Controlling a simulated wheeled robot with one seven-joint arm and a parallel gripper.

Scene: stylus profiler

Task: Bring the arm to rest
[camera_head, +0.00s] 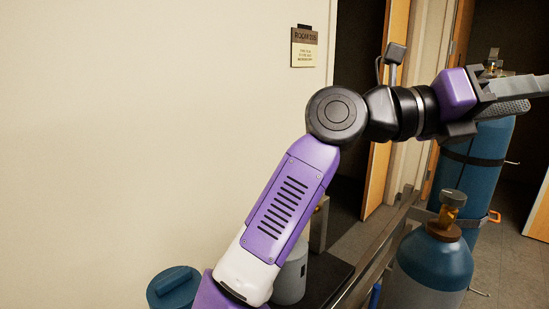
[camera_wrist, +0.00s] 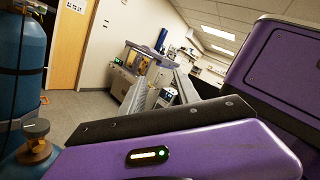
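My arm, purple, white and black, rises from the bottom of the head view and bends at a black joint toward the right. My gripper (camera_head: 535,95) points right, in front of the tall blue gas cylinder (camera_head: 468,165). In the wrist view my gripper (camera_wrist: 163,92) shows two grey fingers with a gap between them, so it looks open. I see nothing held. The far parts of the fingers are small in the wrist view, and one fingertip runs close to the right edge of the head view.
A shorter blue-and-grey cylinder (camera_head: 432,265) with a brass valve stands below the gripper. A metal rail (camera_head: 378,262) runs beside it. A cream wall (camera_head: 150,130) with a room sign (camera_head: 305,47) fills the left. In the wrist view, a bench instrument (camera_wrist: 135,65) stands farther off.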

